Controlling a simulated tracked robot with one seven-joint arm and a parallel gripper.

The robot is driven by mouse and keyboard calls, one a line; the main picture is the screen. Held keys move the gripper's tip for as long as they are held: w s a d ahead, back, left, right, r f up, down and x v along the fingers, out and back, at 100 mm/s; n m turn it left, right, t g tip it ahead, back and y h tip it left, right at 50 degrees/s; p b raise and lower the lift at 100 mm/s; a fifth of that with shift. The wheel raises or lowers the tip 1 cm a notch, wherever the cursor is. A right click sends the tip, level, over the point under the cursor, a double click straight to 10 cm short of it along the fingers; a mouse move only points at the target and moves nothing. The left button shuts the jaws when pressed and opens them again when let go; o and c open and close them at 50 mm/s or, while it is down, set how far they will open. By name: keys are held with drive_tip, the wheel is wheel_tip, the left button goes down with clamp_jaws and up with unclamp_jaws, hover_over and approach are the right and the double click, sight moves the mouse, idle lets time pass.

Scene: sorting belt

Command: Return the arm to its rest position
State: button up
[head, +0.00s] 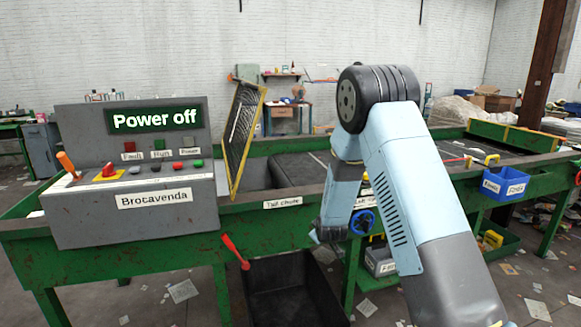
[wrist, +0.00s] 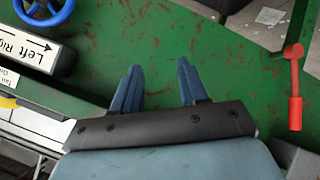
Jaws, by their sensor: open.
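My arm, pale blue with dark joints, is raised and bent in front of the green sorting belt frame (head: 298,199). In the wrist view my gripper (wrist: 158,88) shows two blue fingers spread apart with nothing between them. The scratched green face of the frame (wrist: 150,30) lies beyond the fingers. In the head view the gripper is largely hidden behind my arm, and I cannot tell its distance from the frame.
A grey control panel (head: 85,225) reading "Power off" stands at left. A red lever (head: 234,249) sticks out from the frame; it also shows in the wrist view (wrist: 295,90). A blue handwheel (head: 362,222), a raised mesh guard (head: 241,135) and a black bin (head: 290,305) are nearby.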

drive_tip(key=s+d+r+m+g, duration=0.1)
drive_tip(key=s+d+r, duration=0.1)
drive_tip(key=s+r, duration=0.45)
drive_tip(key=s+d+r+m+g, duration=0.1)
drive_tip(key=s+d+r+m, duration=0.2)
drive_tip(key=r, duration=0.7)
drive_tip(key=s+d+r, duration=0.2)
drive_tip(key=s+r, duration=0.5)
drive_tip(key=r, duration=0.1)
drive_tip(key=s+d+r+m+g, duration=0.1)
drive_tip(key=s+d+r+m, duration=0.1)
drive_tip(key=s, duration=1.3)
drive_tip(key=s+d+r+m+g+h, duration=0.1)
drive_tip(key=s+d+r, duration=0.3)
drive_tip(key=s, duration=1.1)
drive_tip(key=shift+s+r+m+g, duration=0.25)
drive_tip(key=shift+r+m+g, duration=0.4)
drive_tip(key=shift+r, duration=0.75)
